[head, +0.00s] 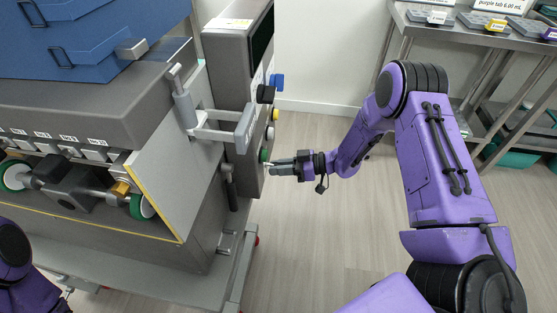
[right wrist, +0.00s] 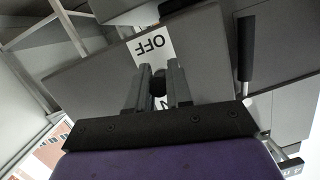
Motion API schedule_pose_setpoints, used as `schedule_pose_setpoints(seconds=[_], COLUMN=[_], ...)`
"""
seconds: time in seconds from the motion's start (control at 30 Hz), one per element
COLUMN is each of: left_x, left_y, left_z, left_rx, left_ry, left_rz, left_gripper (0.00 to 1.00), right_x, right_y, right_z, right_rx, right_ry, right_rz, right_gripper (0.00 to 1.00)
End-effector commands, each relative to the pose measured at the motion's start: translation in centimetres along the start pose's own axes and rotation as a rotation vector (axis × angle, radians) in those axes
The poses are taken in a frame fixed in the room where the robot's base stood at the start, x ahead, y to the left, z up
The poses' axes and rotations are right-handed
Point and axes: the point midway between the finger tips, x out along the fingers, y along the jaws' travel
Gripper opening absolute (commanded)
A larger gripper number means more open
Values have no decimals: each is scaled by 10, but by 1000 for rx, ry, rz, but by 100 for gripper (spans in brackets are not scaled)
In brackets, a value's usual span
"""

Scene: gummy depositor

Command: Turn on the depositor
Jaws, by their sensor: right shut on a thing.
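The depositor (head: 120,110) is a large grey machine at the left of the head view. Its control panel (head: 238,60) stands at its right end, with several coloured knobs on the edge. My right gripper (head: 272,166) is at the panel's lower part, by the green knob (head: 263,155). In the right wrist view my right gripper (right wrist: 157,80) is shut on a small dark switch knob (right wrist: 158,84). The label (right wrist: 152,45) above the knob reads OFF; a letter N shows partly below it, behind the gripper. My left gripper is not in view.
A blue knob (head: 278,82) and a black knob (head: 265,94) sit higher up. A metal table (head: 470,42) stands at the back right. The floor between is clear.

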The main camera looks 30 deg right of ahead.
Motion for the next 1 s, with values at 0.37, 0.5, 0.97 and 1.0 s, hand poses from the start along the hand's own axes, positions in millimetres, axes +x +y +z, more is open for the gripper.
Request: schedule_pose_setpoints(seconds=[0.37, 0.5, 0.97, 1.0], left_x=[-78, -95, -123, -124], left_y=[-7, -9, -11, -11], left_z=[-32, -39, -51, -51], left_rx=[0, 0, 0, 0], left_ry=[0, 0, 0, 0], left_rz=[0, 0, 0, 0], left_gripper=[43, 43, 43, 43], right_x=[-5, -5, -3, -3], right_y=[-6, -6, -5, -5], right_z=[-22, -24, -26, -25], right_rx=[24, 34, 52, 52], right_ry=[-337, -441, -634, -641], right_rz=[56, 75, 113, 114], right_gripper=[0, 0, 0, 0])
